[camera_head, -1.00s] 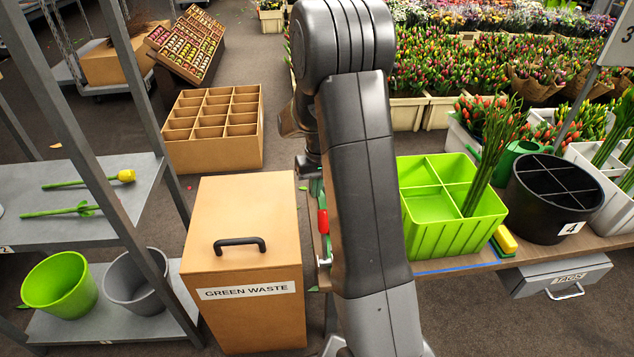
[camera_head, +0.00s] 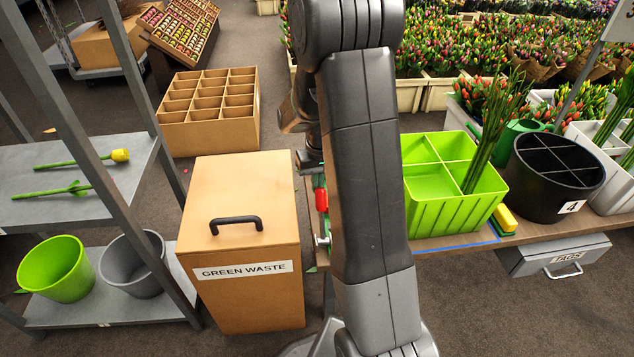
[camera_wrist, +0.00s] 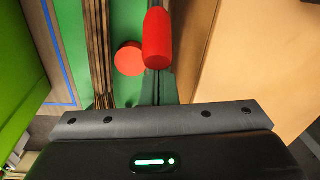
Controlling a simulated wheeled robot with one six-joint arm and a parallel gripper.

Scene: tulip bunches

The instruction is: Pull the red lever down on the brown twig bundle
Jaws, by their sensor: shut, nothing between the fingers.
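The red lever (camera_wrist: 158,40) shows in the wrist view as a rounded red grip, just ahead of my gripper (camera_wrist: 160,112). In the head view the red lever (camera_head: 321,200) shows beside my arm, between the arm and the brown bin. The brown twig bundle (camera_wrist: 98,45) lies left of the lever in the wrist view, over a green surface (camera_wrist: 126,20). A round red disc (camera_wrist: 129,58) sits between bundle and lever. My gripper is shut and empty. I cannot tell whether it touches the lever. In the head view my arm hides the gripper and bundle.
A brown GREEN WASTE bin (camera_head: 240,290) stands close left of the lever. A lime divided crate (camera_head: 450,215) and a black bucket (camera_head: 555,180) stand on the bench to the right. A grey shelf (camera_head: 110,185) with tulips is at far left.

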